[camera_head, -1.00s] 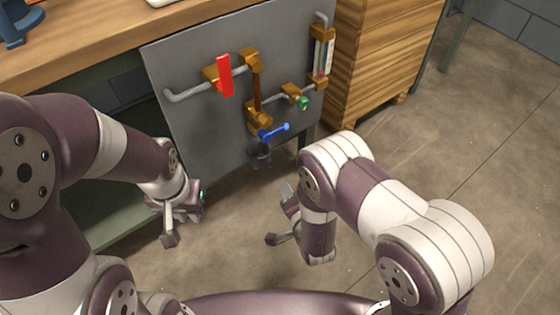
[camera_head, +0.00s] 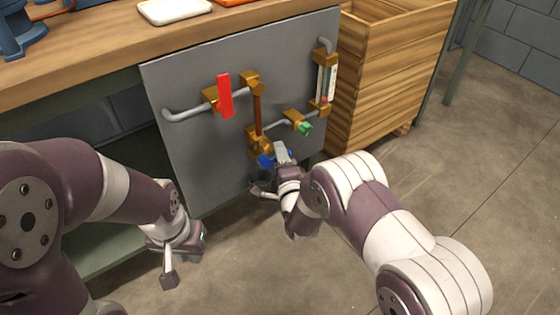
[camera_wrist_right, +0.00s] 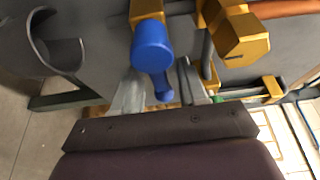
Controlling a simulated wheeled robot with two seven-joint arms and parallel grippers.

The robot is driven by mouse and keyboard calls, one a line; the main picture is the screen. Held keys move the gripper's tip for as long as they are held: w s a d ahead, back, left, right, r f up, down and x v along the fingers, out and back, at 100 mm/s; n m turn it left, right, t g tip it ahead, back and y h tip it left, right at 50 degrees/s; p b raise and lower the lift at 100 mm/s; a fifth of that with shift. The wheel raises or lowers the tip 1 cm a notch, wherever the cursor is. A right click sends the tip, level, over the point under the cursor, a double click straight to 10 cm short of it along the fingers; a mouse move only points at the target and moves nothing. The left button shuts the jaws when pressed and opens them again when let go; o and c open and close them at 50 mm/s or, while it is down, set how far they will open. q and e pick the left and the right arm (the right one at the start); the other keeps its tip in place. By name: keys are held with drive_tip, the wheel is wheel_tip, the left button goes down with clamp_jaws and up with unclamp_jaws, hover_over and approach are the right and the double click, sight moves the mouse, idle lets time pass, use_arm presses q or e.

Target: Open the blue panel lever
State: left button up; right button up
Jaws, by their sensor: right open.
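The blue lever (camera_head: 265,161) sits on a brass valve (camera_head: 260,144) low on the grey panel (camera_head: 190,150). In the head view it is partly hidden by my right gripper (camera_head: 270,171). In the right wrist view the blue lever (camera_wrist_right: 152,55) hangs from its brass fitting between the two fingers of my right gripper (camera_wrist_right: 160,92). The fingers are apart, and I cannot tell whether either touches the lever. My left gripper (camera_head: 184,260) is open and empty, low in front of the panel's left side.
A red lever (camera_head: 225,96), a green valve knob (camera_head: 305,129) and a gauge (camera_head: 331,78) share the panel. A grey curved cup (camera_wrist_right: 55,45) is near the lever in the wrist view.

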clamp_jaws()
